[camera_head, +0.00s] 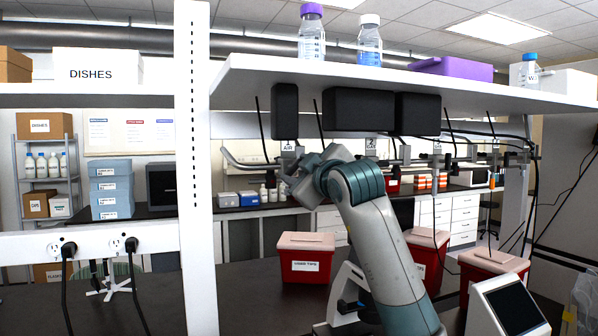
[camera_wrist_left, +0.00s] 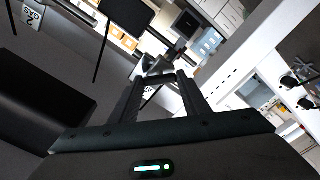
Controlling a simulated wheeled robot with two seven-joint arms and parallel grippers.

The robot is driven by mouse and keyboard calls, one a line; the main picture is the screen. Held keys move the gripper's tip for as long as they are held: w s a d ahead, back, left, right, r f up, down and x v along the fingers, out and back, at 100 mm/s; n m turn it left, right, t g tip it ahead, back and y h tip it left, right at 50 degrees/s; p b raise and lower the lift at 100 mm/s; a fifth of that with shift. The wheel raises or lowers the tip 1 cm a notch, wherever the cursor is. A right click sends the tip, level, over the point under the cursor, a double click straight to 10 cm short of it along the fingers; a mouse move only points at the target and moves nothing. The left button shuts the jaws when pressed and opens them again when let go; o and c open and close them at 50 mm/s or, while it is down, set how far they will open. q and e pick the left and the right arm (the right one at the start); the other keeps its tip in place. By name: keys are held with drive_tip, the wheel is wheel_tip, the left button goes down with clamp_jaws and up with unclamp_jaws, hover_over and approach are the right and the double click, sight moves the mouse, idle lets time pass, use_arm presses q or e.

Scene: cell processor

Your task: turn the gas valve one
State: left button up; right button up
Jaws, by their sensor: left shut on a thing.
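A row of small valves on a pipe hangs under the white shelf in the head view. My left gripper (camera_head: 290,182) is up at the left end of this row, by a hanging label (camera_head: 287,147) too small to read surely. In the left wrist view my left gripper (camera_wrist_left: 163,82) has its two dark fingers shut on a grey valve handle (camera_wrist_left: 157,66) at their tips. The valve body is partly hidden behind the fingers. A label reading "2 GAS" (camera_wrist_left: 33,16) hangs at the upper left of that view, apart from the fingers. My right gripper is not in view.
The white shelf (camera_head: 400,88) and its upright (camera_head: 196,230) are close to my arm. Dark boxes (camera_head: 370,110) and thin cables hang under the shelf. Red bins (camera_head: 305,262) and a tilted screen (camera_head: 508,308) stand on the dark bench below.

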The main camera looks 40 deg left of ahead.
use_arm(q)
drive_tip(key=o, duration=1)
drive_tip(key=shift+r, duration=0.1)
drive_tip(key=shift+o, duration=0.2)
drive_tip(key=shift+d, duration=0.15)
drive_tip(key=shift+s+d+b, duration=0.3)
drive_tip(key=shift+d+b, duration=0.1)
drive_tip(key=shift+d, duration=0.05)
drive_tip(key=b+v, duration=0.6)
drive_tip(key=v, duration=1)
drive_tip(key=shift+b, duration=0.3)
drive_tip(key=shift+c, duration=0.6)
